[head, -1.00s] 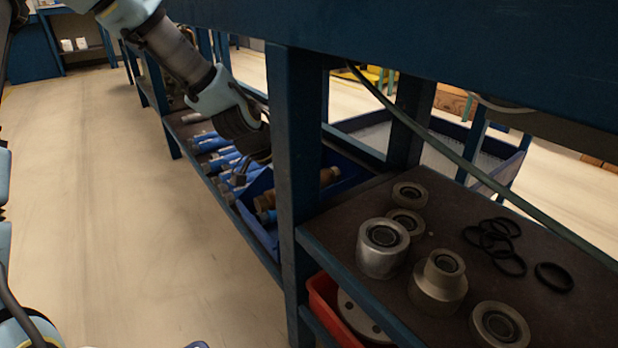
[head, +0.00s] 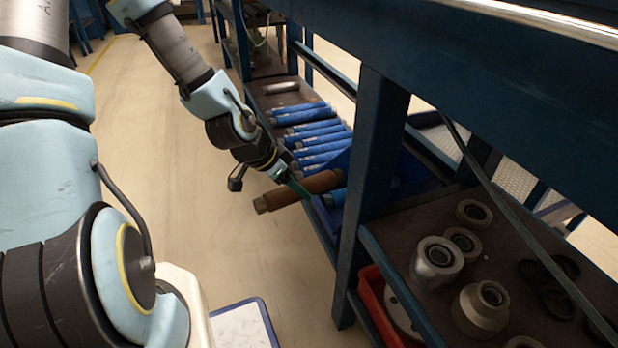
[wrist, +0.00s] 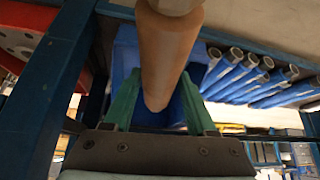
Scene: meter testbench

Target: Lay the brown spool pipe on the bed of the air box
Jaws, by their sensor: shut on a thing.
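The brown spool pipe (head: 322,182) is in my gripper (head: 300,188), out past the front edge of the lower shelf in the head view. It is tilted, its left end lower and over the floor. In the wrist view the pipe (wrist: 170,50) runs between the two green fingers of my gripper (wrist: 160,92), which are shut on it. Its far end is hidden. I cannot make out the air box or its bed in either view.
A blue bin (head: 400,160) and several blue pipes (head: 318,140) are on the lower shelf. A blue bench post (head: 365,190) stands right of the pipe. Metal fittings (head: 437,262) sit on the near shelf, above a red bin (head: 372,300). The floor at left is open.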

